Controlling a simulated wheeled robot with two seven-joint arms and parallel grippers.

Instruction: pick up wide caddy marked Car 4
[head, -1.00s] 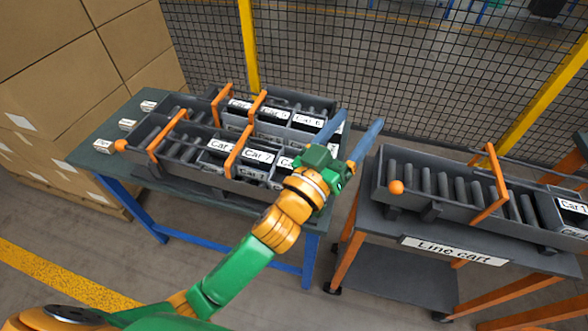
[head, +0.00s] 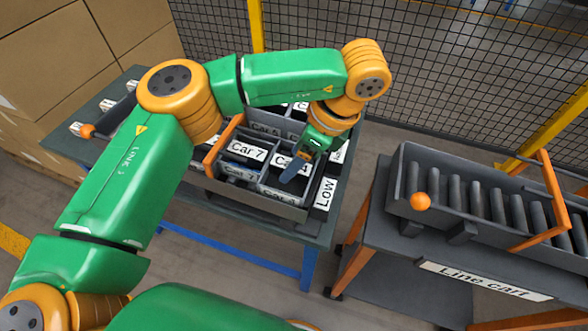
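The caddy marked Car 4 (head: 271,187) sits in the near lane of the rack on the table, at its right end. It has a dark body with white labels, partly covered by my gripper. My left gripper (head: 296,168) is over this caddy, pointing down. One blue-grey finger shows across its top label; the other finger is hidden or unclear, so I cannot tell the opening or any contact. A caddy marked Car 7 (head: 247,151) stands directly left of Car 4. My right gripper is not in view.
An orange gate bar (head: 222,146) crosses the lane left of Car 7. A sign reading Low (head: 325,194) lies at the table's right end. The line cart (head: 485,281) with its roller lane stands to the right, across a gap. A mesh fence is behind.

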